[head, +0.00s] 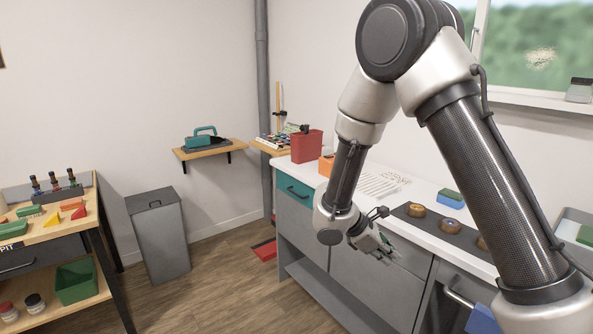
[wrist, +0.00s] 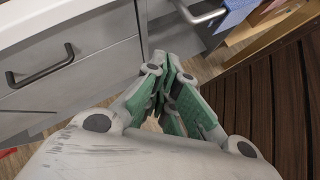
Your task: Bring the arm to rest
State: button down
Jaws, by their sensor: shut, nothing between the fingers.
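My arm is bent in front of the grey workbench, with its elbow high in the head view. My gripper (head: 380,252) hangs in front of the bench's drawer fronts, below the worktop's edge. In the wrist view my gripper (wrist: 170,95) shows its green-padded fingers brought together, with nothing between them. The fingers point away from the camera, toward the gap between the drawer front and a dark slatted surface.
The white worktop (head: 378,185) holds a red box (head: 307,146) and round brown parts (head: 450,226). A grey bin (head: 158,232) stands near a wooden bench (head: 50,232) at left. A drawer handle (wrist: 40,68) juts out near my gripper.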

jog(key=s+d+r+m+t+y, duration=0.2)
jog(key=s+d+r+m+y, duration=0.2)
jog(key=s+r+m, duration=0.4)
jog(key=s+d+r+m+t+y, duration=0.1)
jog(key=s+d+r+m+y, duration=0.4)
jog(key=s+r, duration=0.9)
notch_tip(320, 180, up, 3)
jog(key=d+m, duration=0.1)
jog(key=m, duration=0.2)
jog(key=shift+s+d+f+t, duration=0.15)
jog(key=shift+d+t, duration=0.05)
jog(key=shift+t, duration=0.2)
